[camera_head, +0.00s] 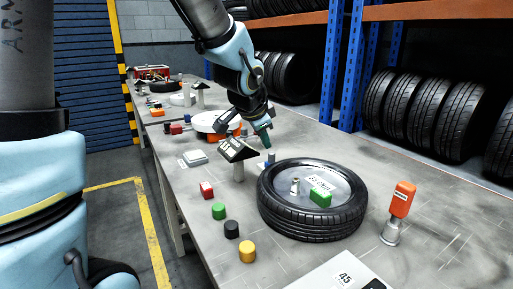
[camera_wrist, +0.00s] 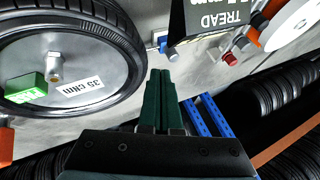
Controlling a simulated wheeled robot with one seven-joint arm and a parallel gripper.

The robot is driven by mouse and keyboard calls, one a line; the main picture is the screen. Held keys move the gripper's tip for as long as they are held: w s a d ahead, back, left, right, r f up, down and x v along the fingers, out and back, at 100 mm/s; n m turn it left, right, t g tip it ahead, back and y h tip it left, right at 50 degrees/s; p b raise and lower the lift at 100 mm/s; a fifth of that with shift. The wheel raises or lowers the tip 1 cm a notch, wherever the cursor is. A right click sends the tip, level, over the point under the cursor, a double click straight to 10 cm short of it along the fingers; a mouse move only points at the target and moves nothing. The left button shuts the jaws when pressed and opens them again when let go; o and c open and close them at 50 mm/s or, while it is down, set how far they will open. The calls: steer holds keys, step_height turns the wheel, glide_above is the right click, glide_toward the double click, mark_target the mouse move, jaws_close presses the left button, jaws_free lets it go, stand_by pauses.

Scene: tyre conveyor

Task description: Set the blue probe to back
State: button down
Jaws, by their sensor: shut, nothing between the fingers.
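A small blue piece (camera_head: 271,157), likely the blue probe, is on the table beside the dark-faced tread gauge (camera_head: 236,152). It also shows in the wrist view (camera_wrist: 163,46), by the lower edge of the gauge's TREAD display (camera_wrist: 210,20). Its exact setting is too small to tell. My gripper (camera_head: 266,140) is above it, pointing down, with nothing held. In the wrist view my dark green fingers (camera_wrist: 163,75) are together, apart from the blue piece in the picture.
A tyre (camera_head: 312,200) lies flat in front, with a green block (camera_head: 320,198) on its hub. Red (camera_head: 206,189), green (camera_head: 218,210), black (camera_head: 231,229) and yellow (camera_head: 247,251) pieces stand to its left. An orange-topped tool (camera_head: 402,200) stands at right. Tyre racks line the back.

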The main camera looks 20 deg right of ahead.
mark_target(272, 155)
steer(key=shift+w+d+r, duration=0.1)
steer(key=shift+w+d, duration=0.05)
steer(key=shift+w, duration=0.05)
steer(key=b+x, duration=0.2)
steer(key=x, duration=0.8)
steer(key=shift+b, duration=0.35)
steer(key=shift+w, duration=0.1)
steer(key=p, duration=0.1)
steer(key=w, duration=0.1)
steer(key=w+p, duration=0.1)
steer(key=shift+w+a+r+p, duration=0.25)
steer(key=shift+a+p, duration=0.05)
steer(key=shift+p, duration=0.05)
steer(key=shift+w+f, duration=0.2)
steer(key=shift+w, duration=0.1)
steer(key=shift+a, duration=0.1)
steer(key=shift+r, duration=0.15)
